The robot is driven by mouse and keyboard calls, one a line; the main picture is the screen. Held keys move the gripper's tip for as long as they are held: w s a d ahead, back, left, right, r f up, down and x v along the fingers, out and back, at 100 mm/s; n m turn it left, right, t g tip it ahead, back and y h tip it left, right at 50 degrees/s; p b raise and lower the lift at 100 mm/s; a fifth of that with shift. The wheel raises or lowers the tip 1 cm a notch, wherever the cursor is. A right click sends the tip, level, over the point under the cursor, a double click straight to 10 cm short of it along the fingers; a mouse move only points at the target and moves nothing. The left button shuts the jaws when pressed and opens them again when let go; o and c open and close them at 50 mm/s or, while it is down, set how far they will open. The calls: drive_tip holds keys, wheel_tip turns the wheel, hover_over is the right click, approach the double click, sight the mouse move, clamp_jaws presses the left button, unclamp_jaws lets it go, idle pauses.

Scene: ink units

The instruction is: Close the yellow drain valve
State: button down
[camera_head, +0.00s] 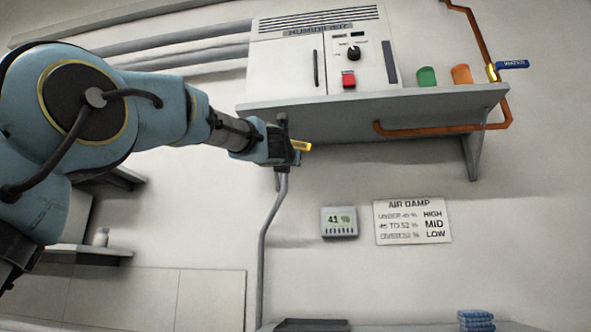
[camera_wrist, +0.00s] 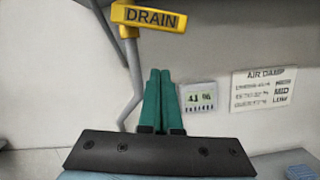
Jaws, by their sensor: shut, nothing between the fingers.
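The yellow drain valve handle (camera_head: 302,145) sits below the shelf, on the grey drain pipe (camera_head: 268,225). In the wrist view the handle (camera_wrist: 150,18) reads DRAIN and lies crosswise to the pipe, pointing right. My gripper (camera_head: 291,156) is at the valve in the head view, and its body hides part of the valve and pipe. In the wrist view the teal fingers of my gripper (camera_wrist: 160,72) are together with nothing between them. Their tips appear below the handle with a gap in the picture; I cannot tell whether they touch it.
Above is the shelf (camera_head: 400,101) with the white humidifier unit (camera_head: 322,55), a green cup (camera_head: 427,77) and an orange cup (camera_head: 461,74). A blue water valve handle (camera_head: 513,64) is at right. The display (camera_head: 339,222) and air damp chart (camera_head: 412,221) are on the wall.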

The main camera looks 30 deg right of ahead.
drive_tip(key=b+v, duration=0.1)
drive_tip(key=v, duration=0.5)
drive_tip(key=shift+a+b, duration=0.2)
drive_tip(key=shift+b, duration=0.1)
drive_tip(key=shift+f, duration=0.15)
